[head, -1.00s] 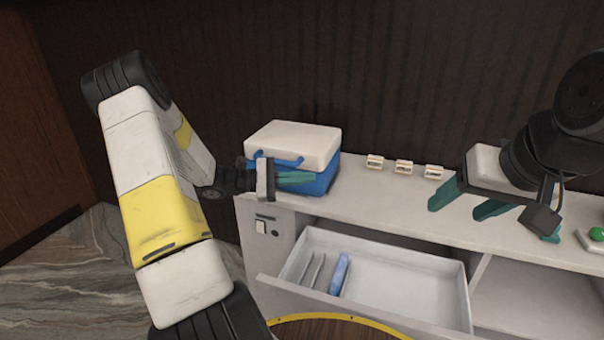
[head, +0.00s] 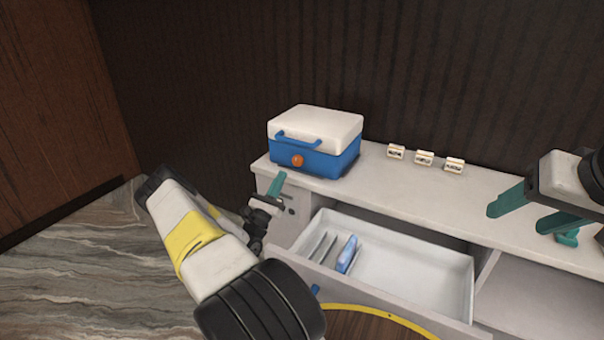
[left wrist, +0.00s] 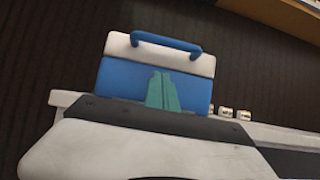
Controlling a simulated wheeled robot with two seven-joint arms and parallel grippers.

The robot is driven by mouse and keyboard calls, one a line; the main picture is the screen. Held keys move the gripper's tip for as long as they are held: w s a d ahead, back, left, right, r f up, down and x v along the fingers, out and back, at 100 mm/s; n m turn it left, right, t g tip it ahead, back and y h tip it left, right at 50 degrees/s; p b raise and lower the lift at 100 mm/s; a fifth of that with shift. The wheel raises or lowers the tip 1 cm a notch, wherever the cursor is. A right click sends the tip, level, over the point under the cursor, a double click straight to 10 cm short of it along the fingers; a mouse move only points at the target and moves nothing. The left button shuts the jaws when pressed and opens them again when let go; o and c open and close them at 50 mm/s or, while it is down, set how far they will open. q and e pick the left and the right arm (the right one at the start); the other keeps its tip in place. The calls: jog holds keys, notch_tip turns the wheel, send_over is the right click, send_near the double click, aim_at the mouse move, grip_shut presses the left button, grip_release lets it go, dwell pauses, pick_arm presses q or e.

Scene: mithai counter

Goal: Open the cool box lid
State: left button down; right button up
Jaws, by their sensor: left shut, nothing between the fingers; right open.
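The cool box (head: 330,163) has a blue body, a white lid (head: 317,123) and a blue handle on its front edge. The lid is down. A round orange button (head: 297,161) sits on the box's front. My left gripper (head: 277,182) is shut and empty, in front of and below the box, apart from it. In the left wrist view the cool box (left wrist: 125,78) stands beyond my left gripper's green fingers (left wrist: 162,92), which cover part of its front. My right gripper (head: 528,210) is open and empty over the counter at the right.
The box stands on the left end of a pale counter (head: 385,185). An open drawer (head: 410,270) below holds a blue packet (head: 347,254) and grey dividers.

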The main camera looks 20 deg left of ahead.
pick_arm(q)
jog(key=w+r, duration=0.5)
jog(key=r, duration=0.2)
jog(key=shift+w+d, duration=0.25)
jog(key=shift+w, duration=0.05)
jog(key=shift+r, duration=0.25)
